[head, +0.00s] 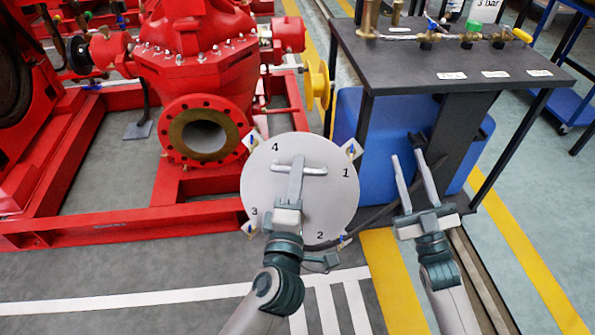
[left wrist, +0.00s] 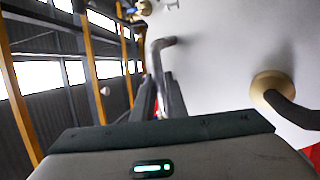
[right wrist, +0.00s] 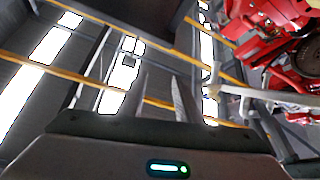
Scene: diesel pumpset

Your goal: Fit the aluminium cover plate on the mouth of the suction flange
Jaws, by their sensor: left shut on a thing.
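The aluminium cover plate (head: 265,190) is a round grey disc marked 1 to 4, with small tabs at its rim. My left gripper (head: 295,180) is shut on the bar handle (head: 315,169) on its face. My right gripper (head: 412,185) is open and empty, right of the plate.
A dark table (head: 440,65) with brass fittings stands at the right, with a blue tank (head: 375,125) below it. A red base frame (head: 60,225) runs along the floor under the pump. A dark hose lies near the plate's lower right.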

